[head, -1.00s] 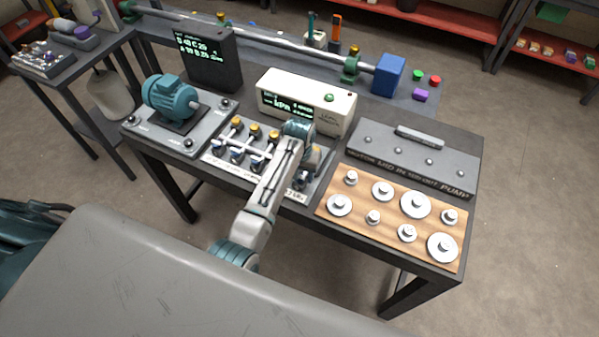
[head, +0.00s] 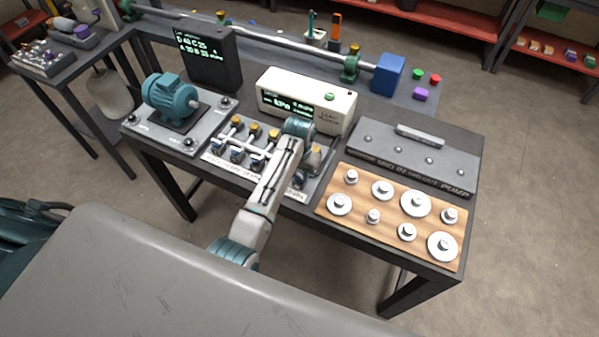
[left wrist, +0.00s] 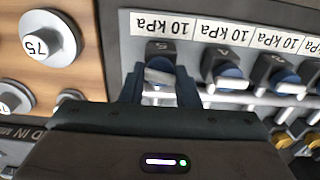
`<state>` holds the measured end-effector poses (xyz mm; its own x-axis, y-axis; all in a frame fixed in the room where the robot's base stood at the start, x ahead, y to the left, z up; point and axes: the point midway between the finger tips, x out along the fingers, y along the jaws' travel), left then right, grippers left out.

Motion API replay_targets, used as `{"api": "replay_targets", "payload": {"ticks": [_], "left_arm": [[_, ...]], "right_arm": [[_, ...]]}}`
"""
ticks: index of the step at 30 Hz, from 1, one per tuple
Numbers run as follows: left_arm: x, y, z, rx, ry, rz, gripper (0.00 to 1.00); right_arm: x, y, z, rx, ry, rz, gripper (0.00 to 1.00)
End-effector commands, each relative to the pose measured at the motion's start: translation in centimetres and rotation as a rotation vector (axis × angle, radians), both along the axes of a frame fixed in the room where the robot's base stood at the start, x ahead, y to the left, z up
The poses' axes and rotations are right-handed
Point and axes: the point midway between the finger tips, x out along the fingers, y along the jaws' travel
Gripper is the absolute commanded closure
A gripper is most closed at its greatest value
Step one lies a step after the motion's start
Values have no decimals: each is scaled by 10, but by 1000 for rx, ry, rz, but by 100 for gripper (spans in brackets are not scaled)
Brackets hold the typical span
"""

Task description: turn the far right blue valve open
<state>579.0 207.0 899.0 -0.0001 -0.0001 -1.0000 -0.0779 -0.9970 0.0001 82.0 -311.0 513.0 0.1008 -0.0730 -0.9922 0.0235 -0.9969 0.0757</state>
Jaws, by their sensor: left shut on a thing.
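The valve panel (head: 212,157) holds a row of blue valves along its front edge and yellow-topped ones behind. The far right blue valve (left wrist: 160,72) shows in the left wrist view under a "10 kPa" label, at the left end of the row. My left gripper (left wrist: 158,90) is shut on this valve's pale handle, one finger on each side. The handle looks tilted, and its lower part is hidden by the gripper. The neighbouring blue valve (left wrist: 230,77) stands apart from the fingers. In the head view my left arm covers part of the panel. My right gripper is not in view.
A cream gauge box (head: 335,118) with a lit kPa display stands behind the panel. A wooden board (head: 382,217) with round weights lies to the right, beside a grey pump plate (head: 370,142). A teal motor (head: 168,98) stands to the left.

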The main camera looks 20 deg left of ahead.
Motion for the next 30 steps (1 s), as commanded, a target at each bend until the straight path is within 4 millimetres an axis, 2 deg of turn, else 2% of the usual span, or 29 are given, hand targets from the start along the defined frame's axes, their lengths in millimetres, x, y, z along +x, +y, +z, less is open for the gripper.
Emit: {"api": "replay_targets", "payload": {"ticks": [30], "left_arm": [[1, 1, 0, 1, 0, -955, 94]], "right_arm": [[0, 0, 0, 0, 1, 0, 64]]}}
